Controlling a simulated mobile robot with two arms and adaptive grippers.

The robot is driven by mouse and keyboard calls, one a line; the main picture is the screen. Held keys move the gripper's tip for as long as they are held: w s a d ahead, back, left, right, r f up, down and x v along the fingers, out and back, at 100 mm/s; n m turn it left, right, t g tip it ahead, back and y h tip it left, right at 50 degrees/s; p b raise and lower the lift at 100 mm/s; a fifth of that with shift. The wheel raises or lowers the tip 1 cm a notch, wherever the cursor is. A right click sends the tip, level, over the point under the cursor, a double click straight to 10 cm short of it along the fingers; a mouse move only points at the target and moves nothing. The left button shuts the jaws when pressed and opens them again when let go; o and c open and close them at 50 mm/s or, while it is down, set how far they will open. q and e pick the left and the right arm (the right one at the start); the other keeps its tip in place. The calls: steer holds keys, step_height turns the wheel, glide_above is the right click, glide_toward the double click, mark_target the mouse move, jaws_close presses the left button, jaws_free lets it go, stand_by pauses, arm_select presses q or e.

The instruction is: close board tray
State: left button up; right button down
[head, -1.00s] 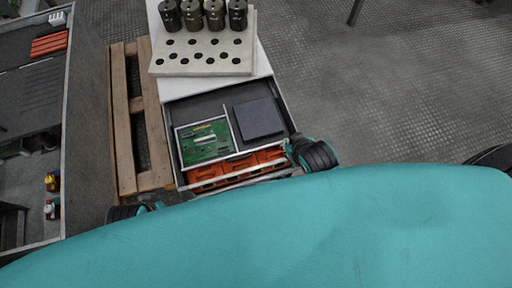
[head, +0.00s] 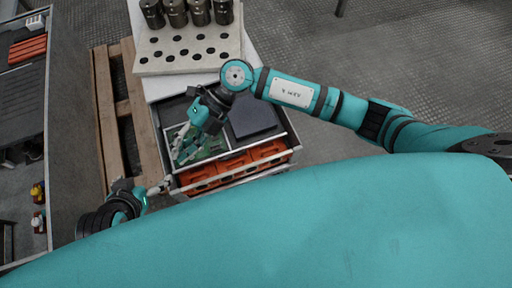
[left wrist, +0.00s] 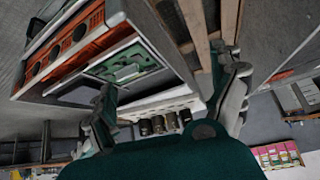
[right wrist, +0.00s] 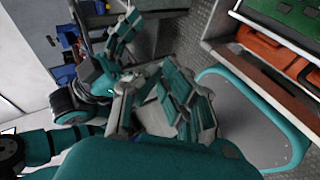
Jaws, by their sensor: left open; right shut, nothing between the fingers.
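The board tray (head: 225,158) is a pulled-out drawer of the white cabinet. It holds a green circuit board (head: 204,146) on the left and a dark flat box (head: 252,118) on the right. My right gripper (head: 184,145) is shut and empty over the board's side of the tray, partly hiding the board. I cannot tell whether it touches. My left gripper (head: 160,188) is open beside the tray's front left corner, apparently apart from it. The left wrist view shows the board (left wrist: 130,66) beyond the open fingers. The right wrist view shows the board (right wrist: 290,10) at top right.
Orange bins (head: 240,164) sit just below the tray front. A perforated block (head: 190,52) with several dark cylinders (head: 175,12) stands on the cabinet top. A wooden pallet (head: 128,110) lies left of the cabinet. Open floor (head: 420,60) is at right.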

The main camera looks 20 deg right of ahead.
steer(key=w+d+f+h, duration=0.2)
steer(key=d+f+h, duration=0.25)
steer(key=d, duration=0.45)
steer(key=w+d+f+h, duration=0.3)
steer(key=d+h, duration=0.3)
steer(key=d, duration=0.4)
steer(key=b+x, duration=0.2)
steer(key=x, duration=0.6)
steer(key=shift+s+a+f+b, duration=0.1)
steer(key=shift+s+f+b, duration=0.05)
steer(key=shift+b, duration=0.25)
steer(key=shift+s+f, duration=0.15)
steer(key=shift+f, duration=0.3)
arm_select(q)
steer(key=w+d+r+t+h, duration=0.2)
steer(key=w+d+r+t, duration=0.1)
steer(key=w+r+t, duration=0.4)
step_height(320, 180, up, 4)
steer(key=shift+w+d+f+t, duration=0.1)
steer(key=shift+w+d+t, duration=0.3)
steer(key=shift+w, duration=0.25)
